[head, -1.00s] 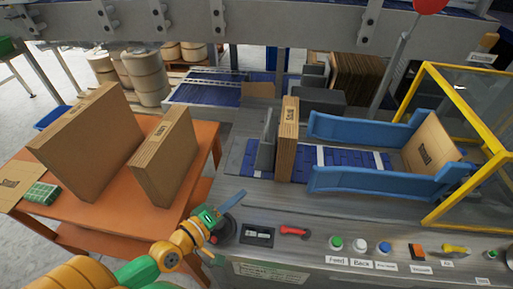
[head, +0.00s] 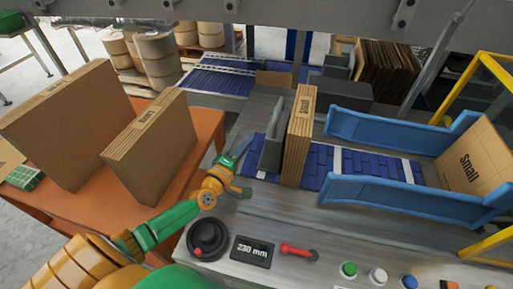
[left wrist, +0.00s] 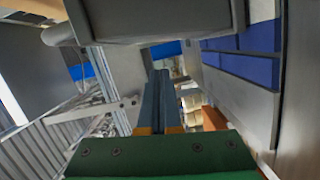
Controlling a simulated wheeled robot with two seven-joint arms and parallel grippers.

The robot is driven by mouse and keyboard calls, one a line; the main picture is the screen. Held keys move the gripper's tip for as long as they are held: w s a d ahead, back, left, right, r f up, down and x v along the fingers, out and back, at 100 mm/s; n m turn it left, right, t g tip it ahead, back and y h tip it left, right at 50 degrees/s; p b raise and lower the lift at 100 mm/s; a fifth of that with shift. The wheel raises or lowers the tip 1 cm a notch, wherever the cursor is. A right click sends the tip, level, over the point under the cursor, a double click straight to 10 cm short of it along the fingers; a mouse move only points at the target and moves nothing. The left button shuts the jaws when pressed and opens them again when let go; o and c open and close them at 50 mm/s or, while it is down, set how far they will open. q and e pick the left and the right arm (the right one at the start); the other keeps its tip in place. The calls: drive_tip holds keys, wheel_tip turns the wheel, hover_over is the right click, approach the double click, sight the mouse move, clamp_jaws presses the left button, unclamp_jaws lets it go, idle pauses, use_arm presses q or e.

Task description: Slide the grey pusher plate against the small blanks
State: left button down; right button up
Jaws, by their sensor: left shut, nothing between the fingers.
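The grey pusher plate (head: 271,140) stands upright on the blue slatted bed. The small blanks (head: 299,136), an upright brown stack marked "Small", stand just to its right, with what looks like a narrow gap between. My left gripper (head: 239,150) is just left of the plate, shut and empty, its fingers pointing up and away. I cannot tell whether it touches the plate. In the left wrist view the shut fingers (left wrist: 162,92) show in the middle, with grey and blue machine parts around them. My right gripper is out of view.
Two blue side rails (head: 395,195) flank the bed right of the blanks, with an open "Small" carton (head: 474,160) at their end. A black knob (head: 207,238), a "230 mm" display (head: 254,252) and a red lever (head: 298,251) line the front. Larger blanks stand on an orange table (head: 205,150).

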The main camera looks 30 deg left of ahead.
use_arm(q)
drive_tip(key=d, duration=0.3)
drive_tip(key=shift+w, duration=0.2)
drive_tip(key=shift+w+d+p, duration=0.1)
drive_tip(key=shift+d+p, duration=0.35)
drive_tip(key=shift+d, duration=0.15)
drive_tip(key=shift+d+f, duration=0.1)
drive_tip(key=shift+w, duration=0.1)
